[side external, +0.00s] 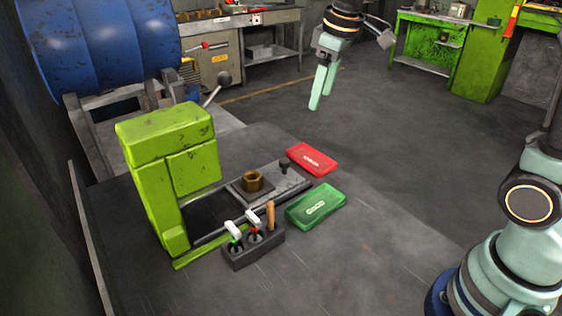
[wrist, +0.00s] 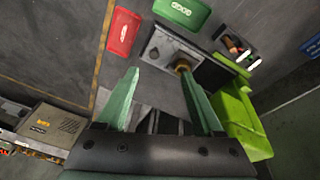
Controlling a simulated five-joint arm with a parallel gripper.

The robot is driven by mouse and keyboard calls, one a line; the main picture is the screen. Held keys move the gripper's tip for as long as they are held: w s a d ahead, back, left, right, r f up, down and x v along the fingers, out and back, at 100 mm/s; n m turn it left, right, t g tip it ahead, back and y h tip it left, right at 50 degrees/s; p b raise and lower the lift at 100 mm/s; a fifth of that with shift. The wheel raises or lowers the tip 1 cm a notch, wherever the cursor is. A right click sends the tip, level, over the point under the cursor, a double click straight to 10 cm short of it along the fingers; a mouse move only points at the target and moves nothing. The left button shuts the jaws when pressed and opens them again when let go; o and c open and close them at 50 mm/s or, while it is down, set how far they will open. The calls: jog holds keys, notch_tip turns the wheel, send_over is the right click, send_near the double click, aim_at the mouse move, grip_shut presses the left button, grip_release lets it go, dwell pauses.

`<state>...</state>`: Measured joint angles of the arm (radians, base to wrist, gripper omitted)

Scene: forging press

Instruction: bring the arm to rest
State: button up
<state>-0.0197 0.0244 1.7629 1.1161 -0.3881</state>
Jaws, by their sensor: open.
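My gripper (side external: 321,88) hangs in the air at the top centre of the side view, beyond the far edge of the table as seen there. Its two pale green fingers point down, apart and empty. In the wrist view my gripper (wrist: 168,95) shows its fingers spread, with nothing between the tips. A green press (side external: 170,165) stands on the table (side external: 330,265).
A red tray (side external: 312,159) and a green tray (side external: 316,206) lie right of the plate. A dark block (side external: 252,250) holds white-topped levers and a wooden-handled tool. A blue drum (side external: 105,45) and workbenches stand behind. Open floor surrounds my gripper.

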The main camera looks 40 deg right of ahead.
jog(key=s+f+m+t, duration=0.2)
jog(key=s+m, duration=0.2)
jog(key=s, duration=0.9)
jog(key=shift+s+d+m+t, duration=0.3)
jog(key=shift+d+t, duration=0.1)
